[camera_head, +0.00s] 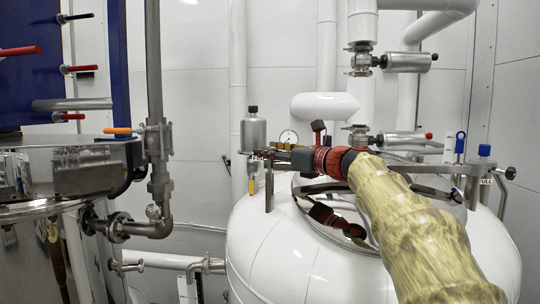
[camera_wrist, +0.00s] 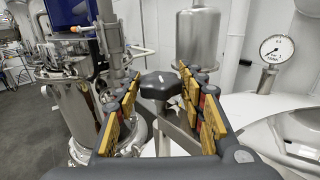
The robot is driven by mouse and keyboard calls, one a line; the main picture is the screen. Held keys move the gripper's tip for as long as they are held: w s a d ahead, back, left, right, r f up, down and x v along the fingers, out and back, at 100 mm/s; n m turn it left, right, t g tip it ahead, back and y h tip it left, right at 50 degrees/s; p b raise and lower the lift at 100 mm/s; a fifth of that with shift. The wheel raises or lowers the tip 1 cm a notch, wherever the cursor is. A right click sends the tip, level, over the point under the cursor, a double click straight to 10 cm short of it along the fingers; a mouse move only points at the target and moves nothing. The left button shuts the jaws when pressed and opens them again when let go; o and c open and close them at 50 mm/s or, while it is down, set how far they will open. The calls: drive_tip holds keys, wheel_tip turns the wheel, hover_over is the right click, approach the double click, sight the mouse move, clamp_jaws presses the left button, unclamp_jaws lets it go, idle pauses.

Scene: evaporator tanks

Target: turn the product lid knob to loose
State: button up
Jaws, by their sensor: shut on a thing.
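The black lobed lid knob (camera_wrist: 160,86) sits on top of a metal bracket, between my fingertips in the wrist view. My gripper (camera_wrist: 160,78) has yellow pads and is shut on the knob, one finger on each side. In the head view my gripper (camera_head: 264,153) reaches left over the white tank (camera_head: 275,250), at the left end of the metal bar across its lid. The held knob cannot be made out there, hidden by the gripper and fittings. A second black knob (camera_head: 510,173) shows at the bar's right end.
A steel canister (camera_head: 252,133) and a pressure gauge (camera_head: 289,137) stand just behind my gripper. A vertical pipe with a valve (camera_head: 158,140) and a steel tank (camera_head: 60,165) are on the left. Horizontal steel cylinders (camera_head: 405,62) are at the upper right.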

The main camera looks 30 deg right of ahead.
drive_tip(key=shift+r+n+g+y, duration=0.1)
drive_tip(key=shift+n+g+y, duration=0.2)
drive_tip(key=shift+n+y, duration=0.3)
drive_tip(key=shift+y, duration=0.4)
drive_tip(key=o, duration=1.2)
drive_tip(key=v, duration=1.2)
